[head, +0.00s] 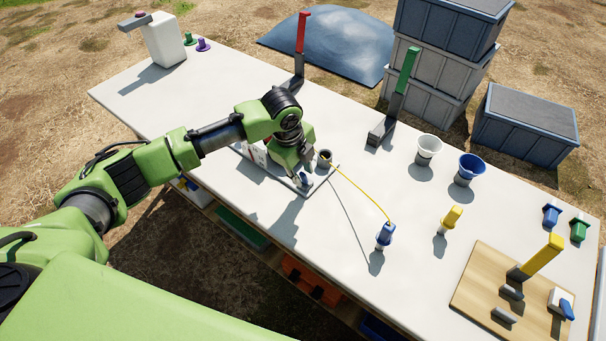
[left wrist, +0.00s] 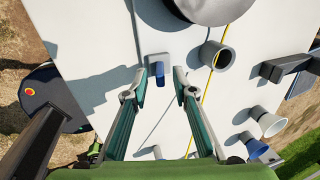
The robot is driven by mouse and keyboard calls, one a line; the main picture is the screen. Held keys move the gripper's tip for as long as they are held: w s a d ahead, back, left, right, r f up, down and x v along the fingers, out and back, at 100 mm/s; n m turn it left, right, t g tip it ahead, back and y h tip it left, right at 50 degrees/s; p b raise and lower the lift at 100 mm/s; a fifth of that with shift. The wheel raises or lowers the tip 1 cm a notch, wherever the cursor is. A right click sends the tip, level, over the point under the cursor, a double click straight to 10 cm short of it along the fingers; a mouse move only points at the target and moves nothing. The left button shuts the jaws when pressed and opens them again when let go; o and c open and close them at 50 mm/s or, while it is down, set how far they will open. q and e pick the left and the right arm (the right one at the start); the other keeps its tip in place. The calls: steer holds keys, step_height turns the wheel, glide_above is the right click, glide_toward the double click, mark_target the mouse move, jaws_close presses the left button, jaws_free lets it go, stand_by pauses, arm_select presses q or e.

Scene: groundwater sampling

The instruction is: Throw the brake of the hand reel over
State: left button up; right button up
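The hand reel stands on the white table, mostly hidden behind my left gripper in the head view; its grey base plate (head: 322,178) shows. In the left wrist view its dark round drum (left wrist: 212,8) is at the top edge. The brake, a small blue lever on a grey block (left wrist: 159,68), is just beyond and between my fingertips; a bit of blue shows in the head view too (head: 305,178). My left gripper (left wrist: 160,84) (head: 299,176) is open, with nothing between its fingers. Contact with the lever cannot be told. My right gripper is not in view.
A grey cup (head: 325,158) sits by the reel; a yellow line (head: 366,194) runs to a blue-topped piece (head: 385,235).

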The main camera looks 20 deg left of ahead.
arm_select(q)
steer(key=shift+x, duration=1.1)
jaws_close()
